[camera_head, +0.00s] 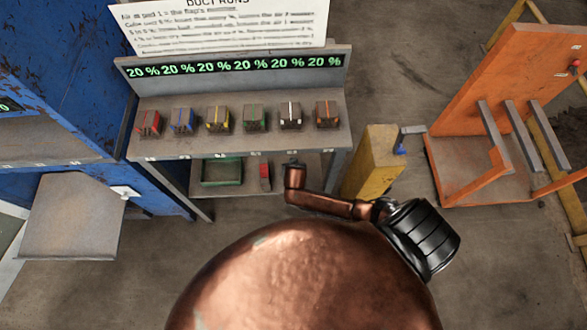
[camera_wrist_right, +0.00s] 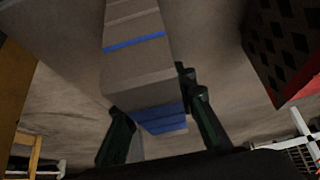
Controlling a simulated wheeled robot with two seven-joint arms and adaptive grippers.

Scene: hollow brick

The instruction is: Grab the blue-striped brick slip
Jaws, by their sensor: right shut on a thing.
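In the right wrist view, a long pale grey-beige brick slip (camera_wrist_right: 138,72) with a blue stripe across it runs up from between my fingers. Blue bands also show at its lower end, close to the fingers. My right gripper (camera_wrist_right: 156,98) is shut on the slip, one dark finger on each side of it. My left gripper is in neither view.
A grey rack (camera_head: 240,140) carries several small coloured blocks under a "20 %" display. Its lower shelf holds a green tray (camera_head: 222,172) and a red block (camera_head: 265,177). A yellow post (camera_head: 371,160) stands beside the rack. An orange cart (camera_head: 470,160) stands at right.

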